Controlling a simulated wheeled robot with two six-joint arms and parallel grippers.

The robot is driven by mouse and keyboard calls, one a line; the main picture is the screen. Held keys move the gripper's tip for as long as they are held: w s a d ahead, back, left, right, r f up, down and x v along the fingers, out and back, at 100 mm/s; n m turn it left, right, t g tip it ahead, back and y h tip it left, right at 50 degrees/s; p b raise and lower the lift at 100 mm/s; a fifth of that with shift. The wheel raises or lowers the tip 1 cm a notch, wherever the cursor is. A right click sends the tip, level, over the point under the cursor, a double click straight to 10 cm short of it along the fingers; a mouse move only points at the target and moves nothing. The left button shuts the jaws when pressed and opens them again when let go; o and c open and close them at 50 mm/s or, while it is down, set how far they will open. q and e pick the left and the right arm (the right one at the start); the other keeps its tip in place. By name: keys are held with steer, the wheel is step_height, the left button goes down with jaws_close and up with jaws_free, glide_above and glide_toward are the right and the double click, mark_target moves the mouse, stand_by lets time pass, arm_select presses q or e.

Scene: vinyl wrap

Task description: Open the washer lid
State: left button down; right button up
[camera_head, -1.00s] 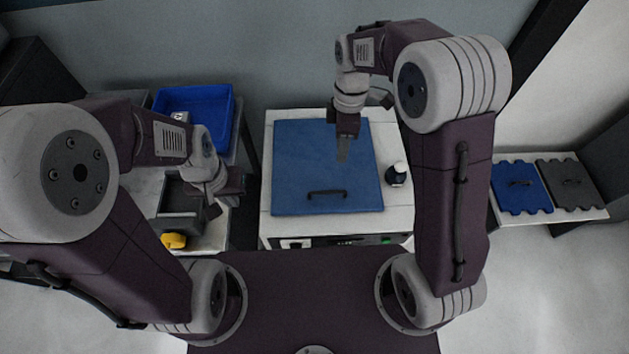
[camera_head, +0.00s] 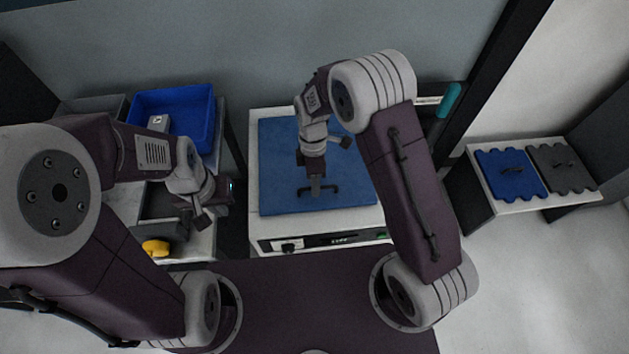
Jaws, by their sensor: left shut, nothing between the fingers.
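The washer is a white box with a flat blue lid (camera_head: 275,165), which lies closed on top. A dark bar handle (camera_head: 333,188) sits near the lid's front edge. My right gripper (camera_head: 316,190) points down at the middle of this handle and overlaps it in the picture. Its fingers are too small to tell whether they touch or grip the handle. My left gripper (camera_head: 204,216) is shut and empty, left of the washer, above the side table.
On the left stand a blue bin (camera_head: 205,125) holding a small white object, a grey tray and a yellow object (camera_head: 156,247). On the right, a low table holds a blue panel (camera_head: 511,175) and a grey panel (camera_head: 562,168). My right arm covers the washer's right side.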

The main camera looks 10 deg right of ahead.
steer(key=shift+w, duration=0.1)
jaws_close()
stand_by(1.3)
